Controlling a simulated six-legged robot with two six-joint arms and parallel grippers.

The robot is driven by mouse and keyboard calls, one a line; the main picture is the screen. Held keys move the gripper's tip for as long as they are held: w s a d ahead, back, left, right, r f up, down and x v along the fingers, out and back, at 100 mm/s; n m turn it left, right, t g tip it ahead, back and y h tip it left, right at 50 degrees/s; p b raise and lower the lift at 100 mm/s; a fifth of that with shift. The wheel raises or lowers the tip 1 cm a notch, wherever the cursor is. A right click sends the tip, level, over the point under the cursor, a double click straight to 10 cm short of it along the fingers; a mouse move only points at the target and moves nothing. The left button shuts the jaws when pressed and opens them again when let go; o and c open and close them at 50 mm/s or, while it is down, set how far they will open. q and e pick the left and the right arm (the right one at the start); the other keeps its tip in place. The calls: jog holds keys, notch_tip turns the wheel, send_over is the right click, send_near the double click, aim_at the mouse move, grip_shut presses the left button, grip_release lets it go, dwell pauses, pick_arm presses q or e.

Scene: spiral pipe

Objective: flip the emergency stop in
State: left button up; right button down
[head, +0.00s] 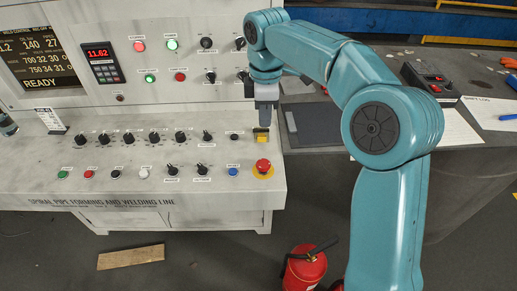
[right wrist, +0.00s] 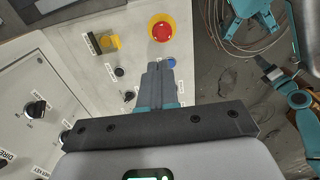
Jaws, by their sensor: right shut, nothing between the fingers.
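The emergency stop is a red mushroom button (head: 263,166) on a yellow disc, at the right front corner of the console's sloping panel. It also shows in the right wrist view (right wrist: 160,31), top centre. My right gripper (head: 265,124) reaches down over the panel behind the button, close to a small yellow part (head: 260,137). In the right wrist view its dark fingers (right wrist: 155,66) are together and empty, apart from the button in the picture. Whether they touch the yellow part cannot be told. My left gripper does not show in the head view.
The grey console (head: 130,185) carries several black knobs and coloured buttons, with a blue button (head: 233,172) left of the stop. A dark flat pad (head: 314,123) lies on the bench to the right. A red fire extinguisher (head: 304,268) stands on the floor in front.

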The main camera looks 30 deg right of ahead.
aim_at(263, 162)
jog(key=f, duration=0.7)
jog(key=f+b, duration=0.1)
jog(key=f, duration=0.5)
jog(key=shift+s+a+f, duration=0.1)
jog(key=shift+a+f, duration=0.1)
jog(key=shift+f, duration=0.2)
